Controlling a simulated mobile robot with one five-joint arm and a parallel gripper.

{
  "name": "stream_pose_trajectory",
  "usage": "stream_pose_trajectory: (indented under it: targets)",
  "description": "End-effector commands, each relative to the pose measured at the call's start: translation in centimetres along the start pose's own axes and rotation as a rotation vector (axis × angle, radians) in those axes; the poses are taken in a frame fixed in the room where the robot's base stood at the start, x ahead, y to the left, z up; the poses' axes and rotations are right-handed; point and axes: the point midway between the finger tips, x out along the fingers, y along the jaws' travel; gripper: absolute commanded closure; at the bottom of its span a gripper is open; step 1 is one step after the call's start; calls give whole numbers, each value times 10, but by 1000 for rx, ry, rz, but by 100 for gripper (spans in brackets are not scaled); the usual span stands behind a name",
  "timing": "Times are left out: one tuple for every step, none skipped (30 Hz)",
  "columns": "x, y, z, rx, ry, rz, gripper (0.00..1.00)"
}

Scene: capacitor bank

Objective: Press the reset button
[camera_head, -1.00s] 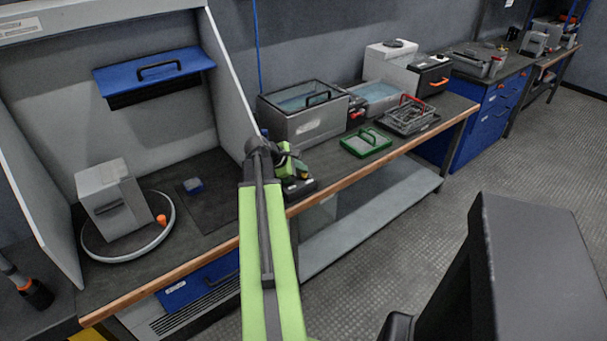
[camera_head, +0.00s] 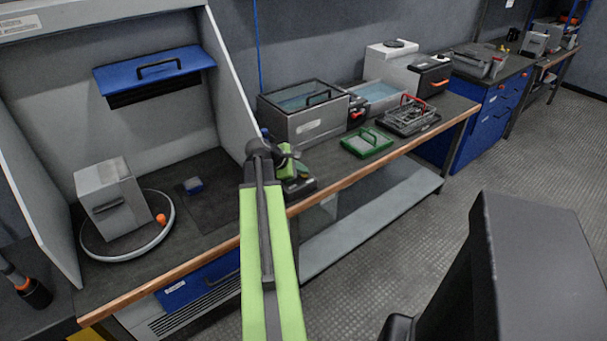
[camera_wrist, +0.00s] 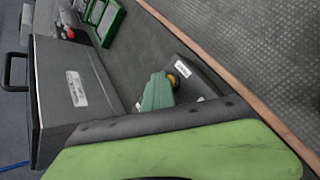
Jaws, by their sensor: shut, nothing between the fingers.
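In the head view, a small dark box (camera_head: 303,186) sits on the bench to the right of the white partition. In the wrist view the same box (camera_wrist: 203,76) carries a white label (camera_wrist: 182,68). A small yellow round part (camera_wrist: 171,79), which looks like a button, shows beside the label. My gripper (camera_head: 289,164) is at this box, its green end overlapping it in the picture. In the wrist view my gripper (camera_wrist: 156,92) is shut and empty, with its tip beside the yellow part. I cannot tell whether they touch. Any lettering is too small to read.
A grey tank (camera_head: 308,118) stands behind my gripper, close to it. A green-framed tray (camera_head: 367,142) and a dark wire basket (camera_head: 408,117) lie further right. A grey block (camera_head: 110,200) stands on a round plate at left. The bench's front edge is clear.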

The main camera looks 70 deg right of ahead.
Motion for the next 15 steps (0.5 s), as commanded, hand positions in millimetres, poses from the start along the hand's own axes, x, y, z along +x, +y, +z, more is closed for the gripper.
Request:
stream_pose_trajectory:
  targets:
    - [-1, 0, 1, 0, -1, -2, 100]
    - [-2, 1, 2, 0, -1, -2, 100]
    - [-3, 2, 3, 0, -1, -2, 100]
    - [-5, 3, 4, 0, -1, -2, 100]
    - [-6, 4, 5, 0, -1, -2, 100]
    - [-7, 5, 6, 1, -1, -2, 100]
    - [-7, 5, 6, 1, -1, -2, 100]
    - [-7, 4, 6, 1, -1, -2, 100]
    - [-6, 4, 6, 1, -1, -2, 100]
    - [-6, 4, 6, 1, -1, -2, 100]
    - [-6, 4, 5, 1, -1, -2, 100]
    - [-6, 4, 5, 1, -1, -2, 100]
    - [-6, 4, 5, 1, -1, -2, 100]
    - [-6, 4, 6, 1, -1, -2, 100]
    - [-7, 5, 6, 1, -1, -2, 100]
